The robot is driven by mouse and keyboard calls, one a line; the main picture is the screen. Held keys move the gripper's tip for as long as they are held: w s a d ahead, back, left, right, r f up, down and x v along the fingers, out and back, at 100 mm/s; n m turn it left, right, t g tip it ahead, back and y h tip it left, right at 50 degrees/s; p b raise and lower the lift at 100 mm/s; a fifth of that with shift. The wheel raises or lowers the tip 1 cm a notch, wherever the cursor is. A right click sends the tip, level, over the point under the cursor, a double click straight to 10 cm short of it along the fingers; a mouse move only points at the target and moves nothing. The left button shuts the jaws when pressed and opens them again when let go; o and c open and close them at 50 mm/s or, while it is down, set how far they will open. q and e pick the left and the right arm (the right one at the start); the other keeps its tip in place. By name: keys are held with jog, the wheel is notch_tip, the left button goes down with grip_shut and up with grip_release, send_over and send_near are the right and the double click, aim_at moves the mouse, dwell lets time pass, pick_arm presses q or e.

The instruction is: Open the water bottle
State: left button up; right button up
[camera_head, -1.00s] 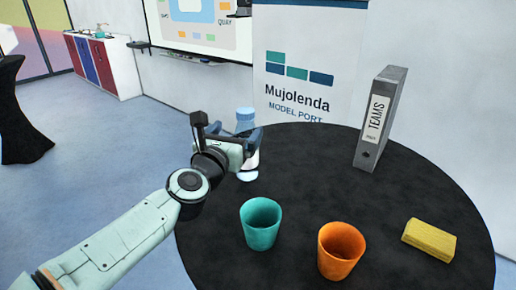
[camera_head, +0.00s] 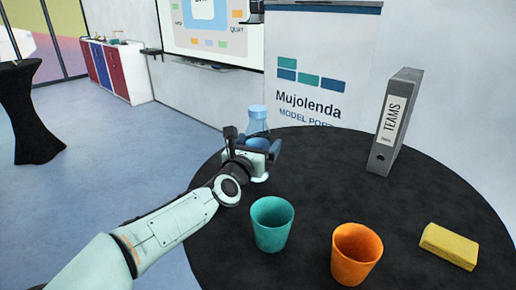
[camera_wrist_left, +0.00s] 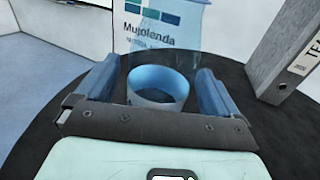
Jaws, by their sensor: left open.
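A clear, bluish water bottle (camera_head: 258,121) with a light blue cap stands upright on the black round table (camera_head: 330,150), near its far left edge. My left gripper (camera_head: 264,145) is open at the bottle's middle and hides part of it. In the left wrist view, the blue fingers (camera_wrist_left: 157,90) stand apart on either side of the bottle (camera_wrist_left: 152,99), which shows as a clear body with a blue ring. My right gripper is not in view.
A teal cup (camera_head: 271,226) and an orange cup (camera_head: 355,256) stand in front of the bottle, to its right. A yellow block (camera_head: 449,246) lies at the right. A grey TEAMS binder (camera_head: 394,125) stands at the back right. The middle of the table is clear.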

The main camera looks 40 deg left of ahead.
aim_at(257, 109)
pick_arm(q)
jog(key=shift+w, duration=0.2)
jog(key=shift+s, duration=0.15)
jog(key=c, duration=1.3)
notch_tip(257, 109, up, 10)
jog(key=p, duration=0.5)
jog(key=shift+f, duration=0.2)
jog(key=shift+r+p, duration=0.3)
jog(key=shift+p, duration=0.15)
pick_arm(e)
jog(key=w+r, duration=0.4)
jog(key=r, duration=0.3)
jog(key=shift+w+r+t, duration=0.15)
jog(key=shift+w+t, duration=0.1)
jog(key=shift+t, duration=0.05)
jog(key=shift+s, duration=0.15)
pick_arm(q)
jog(key=o, duration=0.3)
jog(key=c, duration=0.5)
